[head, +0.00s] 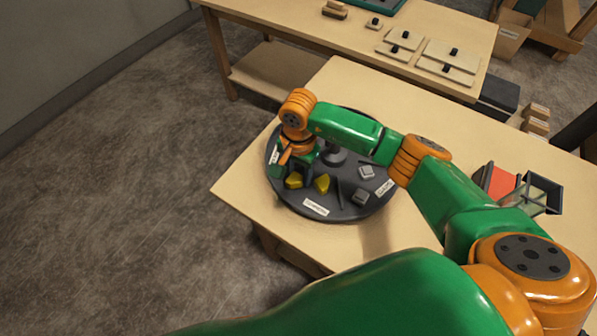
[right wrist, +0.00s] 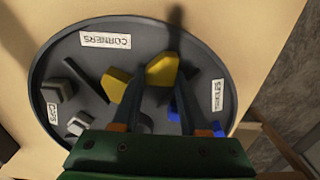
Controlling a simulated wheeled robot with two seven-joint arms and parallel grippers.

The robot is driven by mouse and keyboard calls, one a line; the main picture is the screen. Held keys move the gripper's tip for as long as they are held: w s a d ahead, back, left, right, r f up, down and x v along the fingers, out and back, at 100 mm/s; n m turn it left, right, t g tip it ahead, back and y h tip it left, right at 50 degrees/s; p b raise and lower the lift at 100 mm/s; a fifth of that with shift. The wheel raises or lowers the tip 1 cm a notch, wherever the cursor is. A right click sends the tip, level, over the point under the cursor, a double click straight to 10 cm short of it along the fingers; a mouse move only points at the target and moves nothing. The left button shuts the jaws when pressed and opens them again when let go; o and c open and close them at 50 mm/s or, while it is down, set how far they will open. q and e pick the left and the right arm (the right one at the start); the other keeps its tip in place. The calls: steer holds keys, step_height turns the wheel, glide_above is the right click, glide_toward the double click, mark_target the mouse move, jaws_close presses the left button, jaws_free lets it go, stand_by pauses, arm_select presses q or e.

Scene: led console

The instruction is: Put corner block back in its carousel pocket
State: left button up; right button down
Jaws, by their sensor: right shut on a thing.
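The dark round carousel (head: 330,214) sits on the near table, with a CORNERS label (head: 316,207) on its near side. My right gripper (right wrist: 162,78) is over the carousel and shut on a yellow corner block (right wrist: 163,69). That block also shows in the head view (head: 294,181). A second yellow block (right wrist: 117,84) lies on the carousel just beside it, also in the head view (head: 321,184). I cannot tell whether the held block touches the carousel floor. My left gripper is in neither view.
Blue pieces (right wrist: 176,110) show by my right fingers. Thin dividers part the carousel. A red-topped bin (head: 501,184) stands to the right. The table (head: 240,190) is bare left of the carousel.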

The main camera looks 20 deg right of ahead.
steer(key=shift+f+b, duration=0.35)
steer(key=shift+c, duration=1.8)
jaws_free()
